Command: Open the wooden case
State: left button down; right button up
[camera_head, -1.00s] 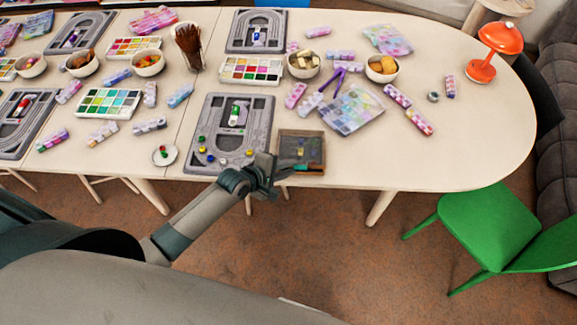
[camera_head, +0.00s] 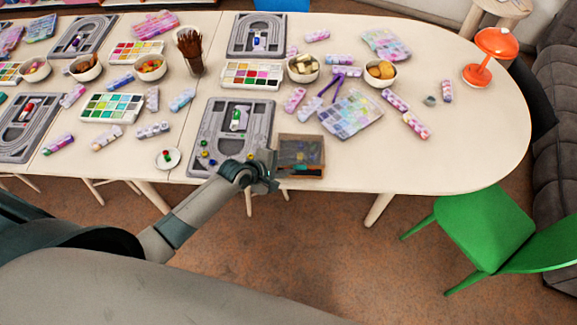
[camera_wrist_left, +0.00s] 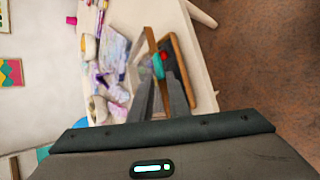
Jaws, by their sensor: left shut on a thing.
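The wooden case (camera_head: 323,160) sits near the front edge of the table, right of the grey bead board. It has a brown wooden rim and a clear-looking top, with dark and teal contents showing. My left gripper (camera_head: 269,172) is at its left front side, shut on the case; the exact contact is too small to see. In the left wrist view the fingers (camera_wrist_left: 161,82) reach to the case (camera_wrist_left: 180,62), with a teal and a red item beyond the tips. A second wooden strip shows there, but I cannot tell how far the lid is raised. My right gripper is not in view.
The grey bead board (camera_head: 262,118) with loose beads lies just left of the case. A clear bead organiser (camera_head: 350,113) lies behind and right of it. A small white dish (camera_head: 168,158) stands farther left. The table right of the case is clear. A green chair (camera_head: 480,230) stands at right.

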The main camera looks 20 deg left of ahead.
pick_arm(q)
jog(key=shift+w+a+r+n+g, duration=0.15)
jog(key=shift+w+r+g, duration=0.15)
jog(key=shift+r, duration=0.25)
jog(key=shift+w+a+r+n+g, duration=0.1)
jog(key=shift+w+r+n+g, duration=0.15)
jog(key=shift+r, duration=0.3)
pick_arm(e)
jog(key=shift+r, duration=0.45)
pick_arm(q)
jog(key=shift+w+a+r+g+h, duration=0.15)
jog(key=shift+w+r+g, duration=0.35)
jog(key=shift+r, duration=0.25)
jog(key=shift+w+a+r+g+h, duration=0.15)
jog(key=shift+w+r+g, duration=0.35)
jog(key=shift+r, duration=0.25)
jog(key=shift+w+r, duration=0.1)
